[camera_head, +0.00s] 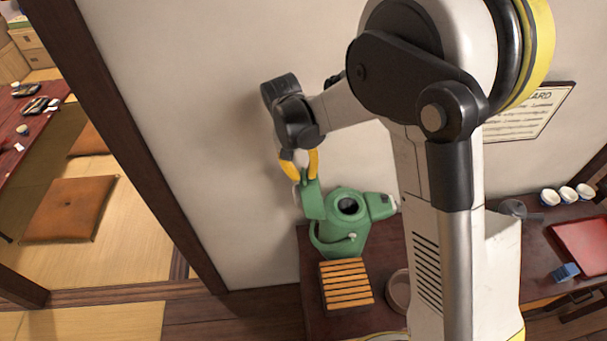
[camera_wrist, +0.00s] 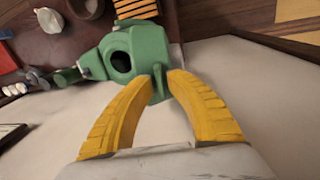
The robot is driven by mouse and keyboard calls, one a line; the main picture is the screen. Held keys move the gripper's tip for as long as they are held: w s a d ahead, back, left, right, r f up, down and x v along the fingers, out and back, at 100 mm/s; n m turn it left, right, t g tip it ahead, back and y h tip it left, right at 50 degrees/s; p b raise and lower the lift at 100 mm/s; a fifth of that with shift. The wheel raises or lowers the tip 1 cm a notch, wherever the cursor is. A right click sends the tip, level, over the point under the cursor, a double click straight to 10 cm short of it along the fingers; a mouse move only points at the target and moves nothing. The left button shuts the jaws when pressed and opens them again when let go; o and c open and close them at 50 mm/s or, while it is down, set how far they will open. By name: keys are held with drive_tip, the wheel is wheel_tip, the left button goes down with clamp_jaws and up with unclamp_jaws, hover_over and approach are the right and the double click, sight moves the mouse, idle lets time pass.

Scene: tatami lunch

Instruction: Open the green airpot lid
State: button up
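The green airpot (camera_head: 338,238) stands on the dark red counter against the wall. Its lid (camera_head: 313,201) is raised and stands nearly upright at the wall side, and the dark round opening in the top shows. My gripper (camera_head: 304,168) is at the lid's upper end, with its yellow fingers pointing down. In the wrist view, the fingertips of my gripper (camera_wrist: 160,77) close in on both sides of the narrow lid (camera_wrist: 158,86), seen edge-on. The airpot body (camera_wrist: 138,50) and its opening lie beyond the fingers. The exact finger contact is hard to see.
A slatted wooden stand (camera_head: 346,285) sits in front of the airpot, with a round bowl (camera_head: 397,291) beside it. White cups (camera_head: 567,194), a blue item (camera_head: 566,272) and a red tray (camera_head: 588,243) are at the right. The wall (camera_head: 220,120) is close behind my gripper.

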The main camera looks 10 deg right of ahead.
drive_tip(key=shift+f, duration=0.3)
clamp_jaws()
drive_tip(key=shift+d, duration=0.15)
drive_tip(key=d+y, duration=0.1)
drive_tip(key=d, duration=0.1)
drive_tip(key=d+r+y+b, duration=0.1)
drive_tip(key=d, duration=0.2)
drive_tip(key=shift+s+d+r+y, duration=0.15)
drive_tip(key=shift+s+d+y, duration=0.05)
drive_tip(key=shift+d+y, duration=0.1)
